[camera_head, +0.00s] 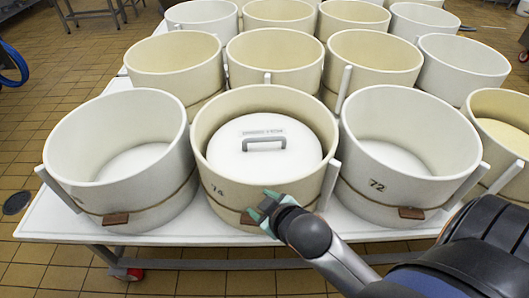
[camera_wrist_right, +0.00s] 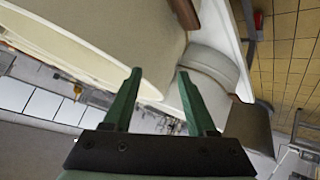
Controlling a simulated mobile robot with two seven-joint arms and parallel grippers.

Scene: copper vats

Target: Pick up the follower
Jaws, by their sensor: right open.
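The follower (camera_head: 264,159) is a white round lid with a grey bar handle (camera_head: 264,141) on top. In the head view it lies inside the round cream mould (camera_head: 212,169) marked 74, in the middle of the front row. My right gripper (camera_head: 268,207), with green fingers, is in front of this mould, below its rim and apart from the follower. In the right wrist view the right gripper (camera_wrist_right: 160,72) is open with nothing between its fingers. The follower does not show there. My left gripper is in neither view.
Several open round moulds stand close together on a white table (camera_head: 110,228). An empty mould (camera_head: 122,150) is left of the middle one, and the mould marked 72 (camera_head: 407,150) is on its right. The tiled floor in front is clear.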

